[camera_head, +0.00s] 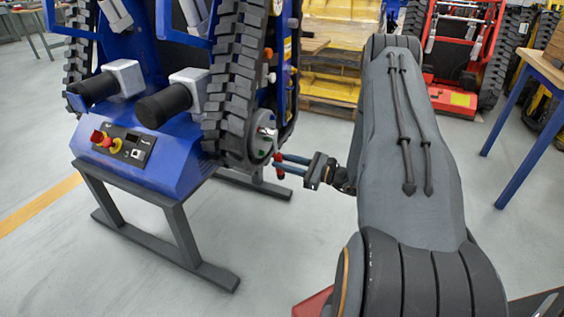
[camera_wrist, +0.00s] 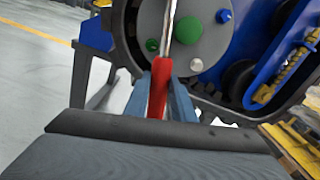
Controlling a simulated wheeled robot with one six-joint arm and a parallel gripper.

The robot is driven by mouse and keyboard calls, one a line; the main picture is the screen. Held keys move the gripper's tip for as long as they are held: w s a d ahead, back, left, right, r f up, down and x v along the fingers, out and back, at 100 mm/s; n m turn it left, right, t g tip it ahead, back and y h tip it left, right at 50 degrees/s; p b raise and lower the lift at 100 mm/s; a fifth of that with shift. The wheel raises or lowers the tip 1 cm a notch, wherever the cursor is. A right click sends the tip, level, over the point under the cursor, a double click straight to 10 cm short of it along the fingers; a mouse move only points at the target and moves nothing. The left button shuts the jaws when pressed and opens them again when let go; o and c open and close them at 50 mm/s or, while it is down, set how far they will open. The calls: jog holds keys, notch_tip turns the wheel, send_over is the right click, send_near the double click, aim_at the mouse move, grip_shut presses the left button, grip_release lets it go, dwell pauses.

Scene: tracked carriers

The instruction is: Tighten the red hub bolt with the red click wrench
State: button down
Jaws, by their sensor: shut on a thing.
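My gripper (camera_wrist: 160,84) is shut on the red handle of the click wrench (camera_wrist: 159,92) in the wrist view. The wrench's silver shaft runs up across the grey wheel hub (camera_wrist: 213,52) and leaves the top of the picture. The hub has a large green centre (camera_wrist: 188,30), a blue bolt (camera_wrist: 223,15), a small green bolt (camera_wrist: 152,45) and a pale bolt (camera_wrist: 196,65). I cannot make out the red bolt or the wrench's head, so I cannot tell if they touch. In the head view my gripper (camera_head: 281,164) is beside the hub (camera_head: 261,146).
The blue tracked carrier (camera_head: 165,150) stands on a dark grey stand (camera_head: 185,235), with a black rubber track (camera_head: 235,85) around the hub. Grey floor in front is clear.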

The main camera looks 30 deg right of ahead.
jog(key=shift+p+v, duration=0.3)
jog(key=shift+v, duration=1.2)
jog(key=shift+d+r, duration=0.1)
jog(key=shift+p+v, duration=0.35)
jog(key=shift+v, duration=1.6)
